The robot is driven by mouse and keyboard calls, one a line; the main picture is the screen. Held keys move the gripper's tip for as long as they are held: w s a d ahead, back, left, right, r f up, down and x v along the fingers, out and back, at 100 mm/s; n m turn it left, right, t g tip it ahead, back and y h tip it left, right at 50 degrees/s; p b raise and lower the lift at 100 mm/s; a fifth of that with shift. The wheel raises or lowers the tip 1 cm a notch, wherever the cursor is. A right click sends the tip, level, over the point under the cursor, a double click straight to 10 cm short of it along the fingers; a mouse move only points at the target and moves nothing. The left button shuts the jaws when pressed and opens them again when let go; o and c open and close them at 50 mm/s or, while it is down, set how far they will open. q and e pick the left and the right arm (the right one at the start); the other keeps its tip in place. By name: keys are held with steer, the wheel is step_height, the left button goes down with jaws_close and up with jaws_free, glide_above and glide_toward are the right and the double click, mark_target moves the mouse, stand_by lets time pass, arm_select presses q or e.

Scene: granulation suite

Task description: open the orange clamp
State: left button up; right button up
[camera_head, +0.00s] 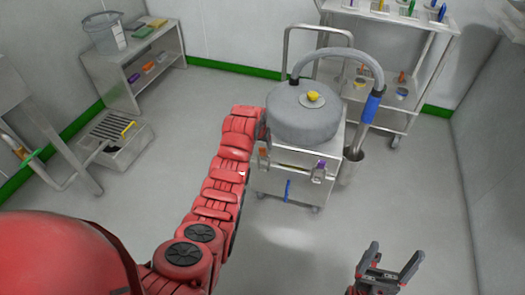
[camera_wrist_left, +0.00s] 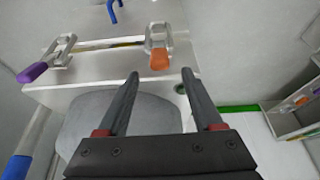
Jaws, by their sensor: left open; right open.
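The orange clamp (camera_head: 263,153) hangs on the front of the steel cart below the grey lidded vessel (camera_head: 303,112). In the left wrist view the clamp has a metal loop latch and an orange handle (camera_wrist_left: 159,61). My left gripper (camera_wrist_left: 160,73) is open and empty. Its two fingertips appear on either side of the orange handle in that view, and I cannot tell the depth gap. In the head view my red arm mostly hides this gripper. My right gripper (camera_head: 393,251) is open and empty, low at the right over the floor.
A purple-handled clamp (camera_head: 319,170) sits on the same cart front, with a blue handle (camera_head: 288,190) lower down. A hose with a blue grip (camera_head: 371,107) arches down the cart's right side. Shelving (camera_head: 400,25) stands behind. Floor at the right is clear.

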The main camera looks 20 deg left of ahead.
mark_target(262, 148)
arm_select(q)
steer(key=shift+b+x, duration=0.75)
steer(key=shift+x, duration=2.25)
jaws_close()
